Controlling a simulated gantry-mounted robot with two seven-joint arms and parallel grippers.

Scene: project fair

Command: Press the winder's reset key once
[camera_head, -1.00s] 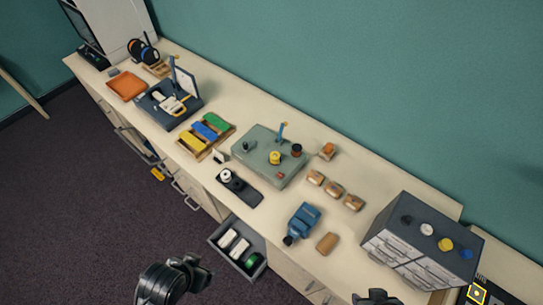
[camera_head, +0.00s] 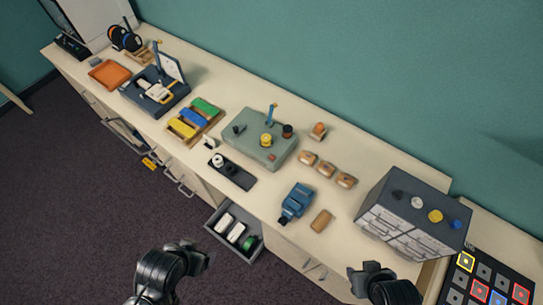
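The winder appears to be the grey-green box (camera_head: 252,149) standing mid-counter. On its top are a yellow spool (camera_head: 266,140), a dark knob (camera_head: 238,129), a dark round part (camera_head: 287,131) and an upright blue lever (camera_head: 271,114). A small red key (camera_head: 272,156) sits on its front right part; I cannot read any label on it. My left gripper (camera_head: 202,256) is low in the picture, left of the open drawer and well away from the winder. My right gripper (camera_head: 366,270) is in front of the counter, below the drawer cabinet. Both are apart from the winder, and their finger gaps are unclear.
A blue device (camera_head: 296,203) and several wooden blocks (camera_head: 324,169) lie right of the winder. A black strip (camera_head: 233,174) lies in front. An open drawer (camera_head: 214,219) juts out below. A grey cabinet (camera_head: 412,215) and a button pad (camera_head: 499,271) are at the right.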

